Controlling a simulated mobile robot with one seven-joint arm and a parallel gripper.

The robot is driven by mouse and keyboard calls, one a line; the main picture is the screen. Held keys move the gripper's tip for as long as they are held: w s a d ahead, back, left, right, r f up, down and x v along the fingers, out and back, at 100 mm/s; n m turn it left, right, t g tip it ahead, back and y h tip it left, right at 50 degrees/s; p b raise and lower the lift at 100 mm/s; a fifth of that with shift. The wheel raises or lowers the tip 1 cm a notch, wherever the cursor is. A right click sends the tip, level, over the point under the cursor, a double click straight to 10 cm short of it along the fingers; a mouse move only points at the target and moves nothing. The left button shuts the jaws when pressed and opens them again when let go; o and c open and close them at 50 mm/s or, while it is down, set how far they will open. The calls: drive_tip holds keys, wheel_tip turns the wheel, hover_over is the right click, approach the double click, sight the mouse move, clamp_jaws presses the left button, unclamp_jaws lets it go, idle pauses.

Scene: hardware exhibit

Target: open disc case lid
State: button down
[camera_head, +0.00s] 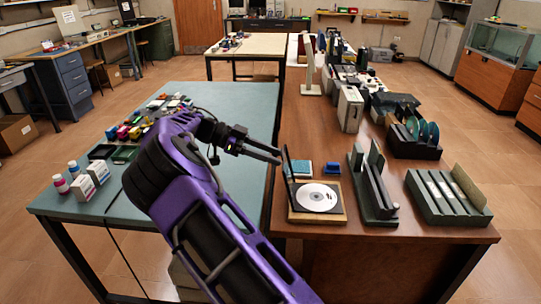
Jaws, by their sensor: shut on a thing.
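The disc case (336,218) lies on the brown table, with a silver disc (317,197) face up in it. Its thin dark lid (289,181) stands steeply raised at the case's left side and is seen nearly edge-on. My gripper (279,156) reaches in from the left, and its fingers meet the lid near its upper edge. The fingers look closed on the lid, but the contact is small in this view.
Small blue boxes (301,169) sit just behind the case. A dark green rack (372,200) stands close on the right, with a slotted holder (446,197) beyond it. The green table (232,190) on the left has bare room near my arm.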

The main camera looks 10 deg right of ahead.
drive_tip(key=shift+s+a+f, duration=0.1)
drive_tip(key=shift+f, duration=0.35)
drive_tip(key=shift+c, duration=2)
unclamp_jaws()
drive_tip(key=shift+r, duration=0.2)
drive_tip(key=shift+r, duration=0.1)
